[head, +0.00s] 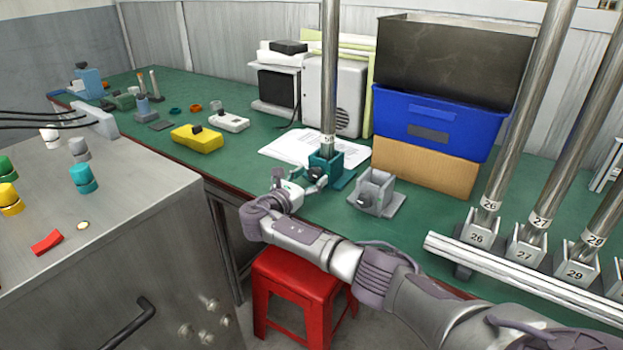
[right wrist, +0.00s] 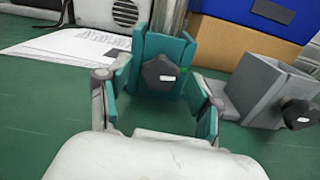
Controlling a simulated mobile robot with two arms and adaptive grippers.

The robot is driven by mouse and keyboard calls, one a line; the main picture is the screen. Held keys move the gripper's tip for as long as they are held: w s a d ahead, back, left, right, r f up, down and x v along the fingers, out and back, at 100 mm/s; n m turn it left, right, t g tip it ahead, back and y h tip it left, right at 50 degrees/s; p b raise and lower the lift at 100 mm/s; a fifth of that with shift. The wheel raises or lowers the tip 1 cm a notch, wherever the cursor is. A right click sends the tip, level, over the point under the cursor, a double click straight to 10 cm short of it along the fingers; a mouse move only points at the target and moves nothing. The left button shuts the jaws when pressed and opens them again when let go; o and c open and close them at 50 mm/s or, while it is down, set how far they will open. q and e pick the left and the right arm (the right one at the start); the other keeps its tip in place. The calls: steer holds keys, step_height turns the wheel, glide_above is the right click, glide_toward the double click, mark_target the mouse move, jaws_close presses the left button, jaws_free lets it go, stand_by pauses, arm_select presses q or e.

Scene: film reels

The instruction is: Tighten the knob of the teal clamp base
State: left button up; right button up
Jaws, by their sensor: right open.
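The teal clamp base (head: 325,163) stands on the green bench with a tall metal pole (head: 329,80) upright in it. Its dark lobed knob (right wrist: 159,74) faces my right wrist camera. My right gripper (right wrist: 158,100) is open, with one finger on each side in front of the base. The knob shows between and beyond the fingers, with a gap on both sides; whether anything touches cannot be told. In the head view the right gripper (head: 312,180) is at the near side of the base and partly hides the knob. My left gripper is not in view.
A grey clamp base (head: 377,190) with its own dark knob stands close to the right. Numbered poles (head: 533,215) stand in holders further right. Papers (head: 300,147) lie behind. A red stool (head: 290,285) is below the bench edge, and a metal cabinet (head: 120,220) stands left.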

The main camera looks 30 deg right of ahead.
steer(key=shift+w+d, duration=0.15)
steer(key=shift+d, duration=0.2)
steer(key=c, duration=1.1)
steer(key=shift+m, duration=0.8)
steer(key=shift+c, duration=0.2)
steer(key=o, duration=1.1)
steer(key=shift+o, duration=0.2)
steer(key=v, duration=1.2)
